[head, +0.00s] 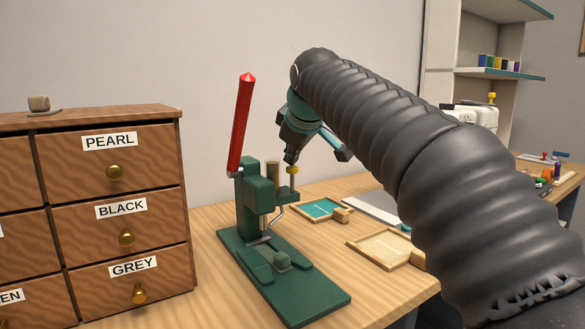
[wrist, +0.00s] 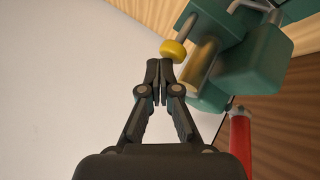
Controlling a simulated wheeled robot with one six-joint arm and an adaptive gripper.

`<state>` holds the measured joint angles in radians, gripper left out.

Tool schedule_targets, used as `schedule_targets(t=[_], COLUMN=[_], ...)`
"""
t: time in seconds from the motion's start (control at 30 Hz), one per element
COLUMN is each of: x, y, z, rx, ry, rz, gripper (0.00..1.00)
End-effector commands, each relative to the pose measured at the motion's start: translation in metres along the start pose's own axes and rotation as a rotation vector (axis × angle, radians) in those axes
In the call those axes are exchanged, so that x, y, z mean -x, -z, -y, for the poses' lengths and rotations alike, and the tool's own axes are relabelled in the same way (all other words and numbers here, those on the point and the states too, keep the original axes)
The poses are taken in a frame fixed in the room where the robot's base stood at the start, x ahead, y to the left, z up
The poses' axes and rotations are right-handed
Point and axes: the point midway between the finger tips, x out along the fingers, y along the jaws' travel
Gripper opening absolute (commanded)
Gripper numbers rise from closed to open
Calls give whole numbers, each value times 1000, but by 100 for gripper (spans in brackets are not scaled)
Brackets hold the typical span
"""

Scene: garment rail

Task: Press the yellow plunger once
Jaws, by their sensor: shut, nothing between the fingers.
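The yellow plunger (head: 293,170) is a small yellow knob on a thin metal stem at the right side of the green press (head: 256,190). It also shows in the wrist view (wrist: 173,49), at the top middle. My gripper (head: 290,158) is shut and empty, pointing down with its tips right above the plunger. In the wrist view its closed fingertips (wrist: 160,64) lie very close to the knob's edge; I cannot tell whether they touch. A brass-coloured cylinder (wrist: 203,62) stands beside the plunger.
The press's red lever (head: 242,125) stands raised to the left. A wooden drawer cabinet (head: 190,215) is at the left. Shallow trays, one teal-lined (head: 297,209) and one pale (head: 354,242), lie right of the press. A white sewing machine (head: 470,115) is in the background.

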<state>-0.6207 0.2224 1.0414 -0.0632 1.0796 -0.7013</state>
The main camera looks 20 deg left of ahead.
Motion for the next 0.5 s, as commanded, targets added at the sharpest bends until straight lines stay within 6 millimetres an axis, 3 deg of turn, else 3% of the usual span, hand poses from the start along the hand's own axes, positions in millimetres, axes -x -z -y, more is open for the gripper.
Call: schedule_targets(t=[0.5], x=[-5], y=[-3], z=[3], rx=[0], ry=[1], rz=[1], gripper=[0])
